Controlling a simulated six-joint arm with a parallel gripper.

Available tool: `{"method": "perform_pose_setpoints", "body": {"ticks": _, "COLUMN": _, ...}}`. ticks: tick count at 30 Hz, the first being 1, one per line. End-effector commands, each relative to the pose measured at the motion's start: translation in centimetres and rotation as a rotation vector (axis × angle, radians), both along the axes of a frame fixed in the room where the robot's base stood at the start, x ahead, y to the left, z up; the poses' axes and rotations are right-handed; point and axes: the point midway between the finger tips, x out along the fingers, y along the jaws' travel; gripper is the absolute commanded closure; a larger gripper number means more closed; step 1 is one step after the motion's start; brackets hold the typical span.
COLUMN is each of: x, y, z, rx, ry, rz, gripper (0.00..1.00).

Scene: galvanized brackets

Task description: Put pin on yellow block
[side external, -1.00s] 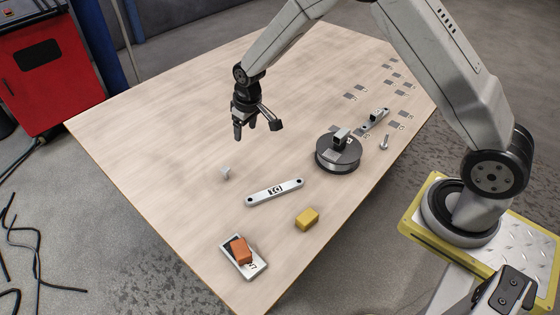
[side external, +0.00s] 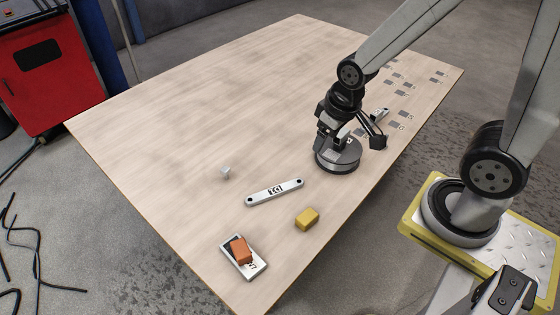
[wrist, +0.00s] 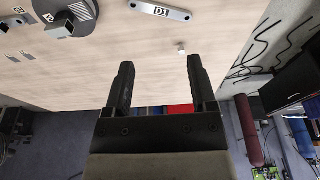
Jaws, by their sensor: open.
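The yellow block (side external: 307,219) lies on the near part of the table in the side view, with nothing on top of it. The pin is not visible now. In the earlier side view, a small silver pin-like piece lies right of the round dark disc, where my gripper now blocks the sight. My gripper (side external: 334,142) appears over the disc (side external: 338,163) in the side view; its height above it is hard to tell. Its fingers are apart and empty in the wrist view (wrist: 160,62).
A bracket marked D1 (side external: 274,192) lies left of the yellow block. An orange block (side external: 241,250) rests on a metal plate (side external: 258,271). A small grey cube (side external: 225,172) sits alone. Another bracket (side external: 380,116) lies behind my gripper. The table's left half is clear.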

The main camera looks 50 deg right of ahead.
Motion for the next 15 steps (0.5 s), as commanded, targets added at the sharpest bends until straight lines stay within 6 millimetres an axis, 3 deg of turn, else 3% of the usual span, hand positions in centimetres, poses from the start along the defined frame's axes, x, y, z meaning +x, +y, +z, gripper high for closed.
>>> {"method": "perform_pose_setpoints", "body": {"ticks": 5, "x": -0.74, "y": -0.04, "z": -0.01, "rx": 0.0, "ry": -0.002, "rz": -0.003, "gripper": 0.27}}
{"method": "perform_pose_setpoints", "body": {"ticks": 6, "x": -0.73, "y": -0.04, "z": -0.01, "rx": 0.001, "ry": -0.002, "rz": -0.003, "gripper": 0.21}}
{"method": "perform_pose_setpoints", "body": {"ticks": 15, "x": -0.67, "y": -0.03, "z": 0.0, "rx": 0.001, "ry": -0.002, "rz": -0.003, "gripper": 0.21}}
